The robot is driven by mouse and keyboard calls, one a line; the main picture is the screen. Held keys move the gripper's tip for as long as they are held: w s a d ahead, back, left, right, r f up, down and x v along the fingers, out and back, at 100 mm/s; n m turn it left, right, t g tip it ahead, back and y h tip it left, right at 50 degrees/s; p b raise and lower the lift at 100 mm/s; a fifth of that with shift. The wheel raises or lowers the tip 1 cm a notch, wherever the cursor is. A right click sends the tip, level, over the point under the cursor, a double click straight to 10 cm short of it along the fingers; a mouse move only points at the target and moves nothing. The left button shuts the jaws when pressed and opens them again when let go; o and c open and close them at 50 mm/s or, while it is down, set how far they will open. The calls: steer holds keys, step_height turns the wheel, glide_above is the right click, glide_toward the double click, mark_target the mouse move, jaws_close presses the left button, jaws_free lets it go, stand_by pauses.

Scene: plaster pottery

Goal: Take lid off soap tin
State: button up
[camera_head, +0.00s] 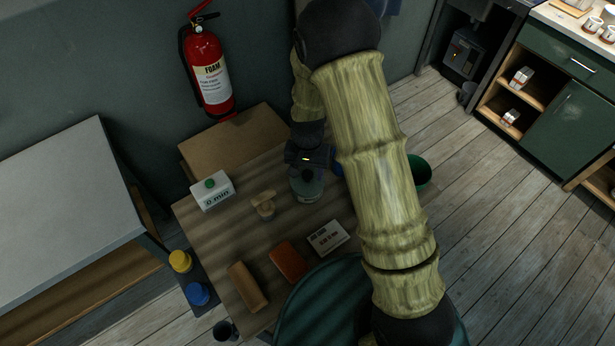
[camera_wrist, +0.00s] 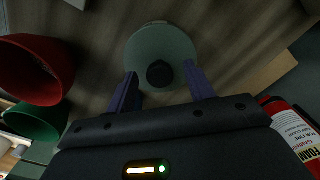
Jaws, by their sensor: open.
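A round grey-green tin (camera_head: 307,190), which I take to be the soap tin, stands on the wooden table under my gripper (camera_head: 308,168). In the wrist view its pale round lid (camera_wrist: 161,43) is on and has a black knob (camera_wrist: 160,74) at the near side of the lid's middle. My gripper (camera_wrist: 160,80) is open and empty. Its two fingers lie on either side of the knob in the wrist view, with a gap on each side. I cannot tell how far above the lid the fingertips are.
On the table (camera_head: 225,235) are a white timer-like box (camera_head: 212,191), a small brush-like item (camera_head: 264,206), a printed card or box (camera_head: 328,237), an orange block (camera_head: 288,261) and a brown block (camera_head: 248,286). A fire extinguisher (camera_head: 210,75) hangs behind.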

steer(key=shift+f, duration=0.6)
steer(key=c, duration=1)
